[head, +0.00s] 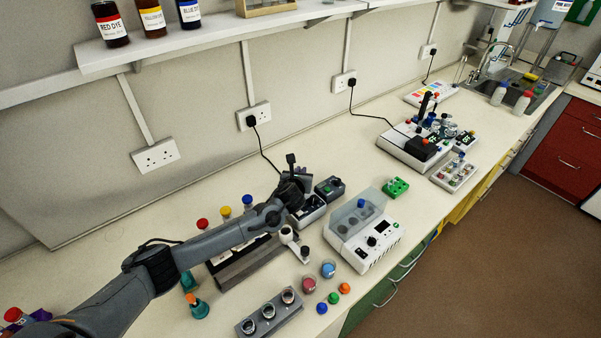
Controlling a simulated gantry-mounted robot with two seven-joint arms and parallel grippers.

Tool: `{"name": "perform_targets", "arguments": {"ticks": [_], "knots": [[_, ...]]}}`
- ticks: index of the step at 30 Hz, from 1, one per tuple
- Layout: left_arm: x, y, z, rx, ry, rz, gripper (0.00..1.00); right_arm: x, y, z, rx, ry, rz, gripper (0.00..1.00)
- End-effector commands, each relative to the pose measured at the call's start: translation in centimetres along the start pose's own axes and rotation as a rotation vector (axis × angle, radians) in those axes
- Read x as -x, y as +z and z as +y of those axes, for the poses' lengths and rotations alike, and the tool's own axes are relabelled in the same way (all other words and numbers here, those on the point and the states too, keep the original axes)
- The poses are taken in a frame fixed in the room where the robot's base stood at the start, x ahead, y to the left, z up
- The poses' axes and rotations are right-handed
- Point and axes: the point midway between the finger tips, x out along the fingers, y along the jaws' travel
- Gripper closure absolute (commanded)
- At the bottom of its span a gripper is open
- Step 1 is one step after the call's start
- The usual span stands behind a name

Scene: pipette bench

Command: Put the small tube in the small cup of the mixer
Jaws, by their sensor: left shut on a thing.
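My left gripper (302,182) is over the middle of the bench, at the end of the arm coming in from the left. It is shut, and the small tube in it is hidden or too small to make out here. Close by stands a small dark box with a knob (330,188). A white-sided box with a dark top (311,212) stands just below the gripper in the picture. One of these seems to be the mixer, but I cannot tell which, and its small cup cannot be made out. My right gripper is not in view.
A white device with a clear lid (378,243) stands to the right, near a green rack (396,187). A grey rack of cups (270,312) and several coloured caps lie at the front. A dark rack (243,266) lies beneath my arm. A shelf (200,38) hangs above.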

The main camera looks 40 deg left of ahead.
Motion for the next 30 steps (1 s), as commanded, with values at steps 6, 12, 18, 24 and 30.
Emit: {"name": "perform_targets", "arguments": {"ticks": [6, 12, 18, 24, 30], "knots": [[-0.2, -0.44, 0.01, -0.001, 0.0, -0.001, 1.0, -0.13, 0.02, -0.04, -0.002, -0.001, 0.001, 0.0], [-0.25, -0.54, 0.03, 0.0, 0.0, -0.001, 1.0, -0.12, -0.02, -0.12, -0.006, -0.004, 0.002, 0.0], [-0.24, -0.55, 0.02, 0.0, 0.0, 0.0, 0.8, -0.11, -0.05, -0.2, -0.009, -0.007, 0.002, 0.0], [-0.24, -0.56, 0.01, 0.0, 0.0, 0.0, 0.6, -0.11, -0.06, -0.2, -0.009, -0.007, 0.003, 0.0], [-0.21, -0.57, 0.01, 0.0, 0.0, 0.0, 0.6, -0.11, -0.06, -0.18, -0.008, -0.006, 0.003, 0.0]]}}
